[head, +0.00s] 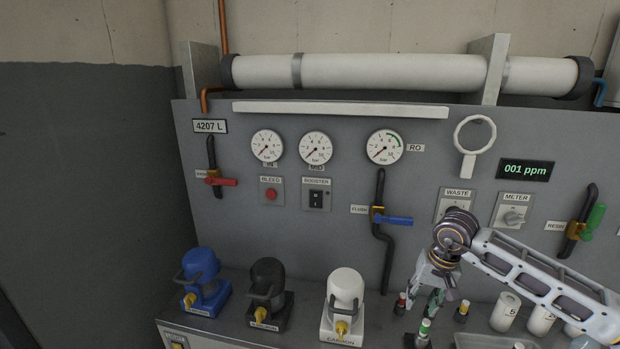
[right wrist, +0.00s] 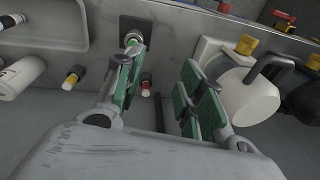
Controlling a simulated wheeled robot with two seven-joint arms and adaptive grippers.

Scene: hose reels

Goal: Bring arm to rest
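My right gripper (head: 426,296) hangs fingers-down over the bench, right of the white CARBON housing (head: 345,292). In the right wrist view its two green-padded fingers (right wrist: 162,88) stand apart with clear space between them. A red-capped vial (head: 401,303) stands close to the fingers; it also shows between them in the right wrist view (right wrist: 146,86), apparently beyond the tips. A green-capped vial (head: 424,328) stands in a dark base close to one finger; I cannot tell whether they touch. My left gripper is in neither view.
A yellow-capped vial (head: 462,311) and white cartridges (head: 505,312) stand to the right, near a grey tray (head: 478,342). Black (head: 268,290) and blue (head: 203,280) housings stand left. The upright panel behind carries gauges, a blue valve handle (head: 393,220) and a white ring (head: 474,136).

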